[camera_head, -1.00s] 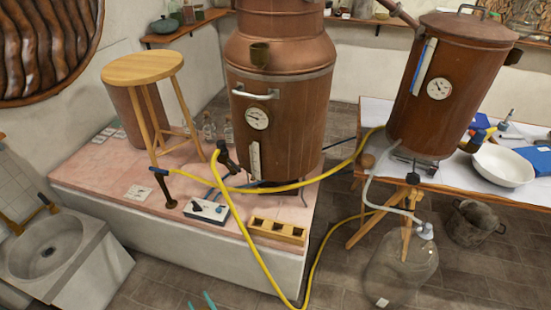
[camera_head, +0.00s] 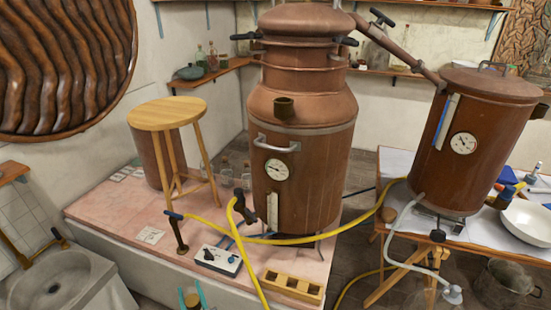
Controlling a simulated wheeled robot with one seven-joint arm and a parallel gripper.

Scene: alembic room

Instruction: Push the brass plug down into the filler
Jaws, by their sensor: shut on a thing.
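The large copper still (camera_head: 305,170) stands on the pink tiled platform. A small dark brass cup, which looks like the filler (camera_head: 284,108), sticks out from its shoulder, above the white handle. Its inside is too small to make out. My gripper (camera_head: 192,292) shows only as light blue fingertips at the bottom edge, in front of the platform. It is shut on a small brass-coloured piece, which looks like the brass plug (camera_head: 190,300). The rest of the gripper is out of frame. The plug is apart from the filler, well below and left of it in the picture.
A wooden stool (camera_head: 167,114) stands left of the still. A yellow hose (camera_head: 290,240) crosses before it. A control box (camera_head: 217,260) and a wooden block with holes (camera_head: 292,285) lie on the platform. A second copper vessel (camera_head: 468,140) stands on the right table.

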